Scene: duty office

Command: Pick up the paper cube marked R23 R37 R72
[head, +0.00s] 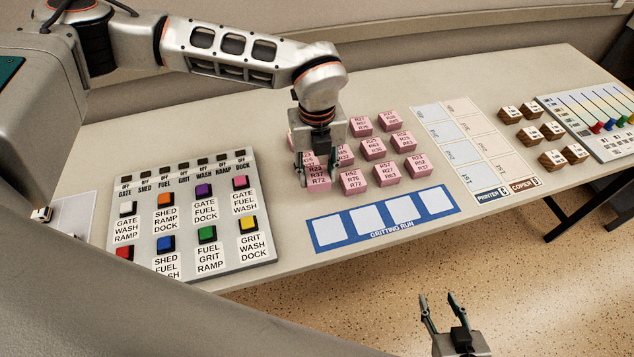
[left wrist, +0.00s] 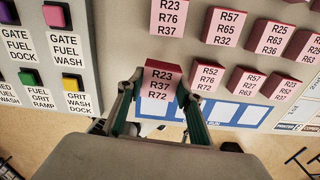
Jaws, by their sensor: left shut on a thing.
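The pink paper cube marked R23 R37 R72 (head: 317,181) is at the left end of the front row of pink cubes. It also shows in the left wrist view (left wrist: 158,86), with its label readable between the fingers. My left gripper (head: 317,166) points down from above and is shut on this cube, one finger on each side. I cannot tell whether the cube is clear of the table. My right gripper (head: 441,299) is open and empty, low in the head view, in front of the table edge.
Several other pink cubes (head: 373,149) stand close by, behind and to the right. The blue gritting run strip (head: 318,237) lies in front, its white squares bare. A button panel (head: 190,262) is at left. White printer and copier cards (head: 470,150) and wooden blocks (head: 552,131) are at right.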

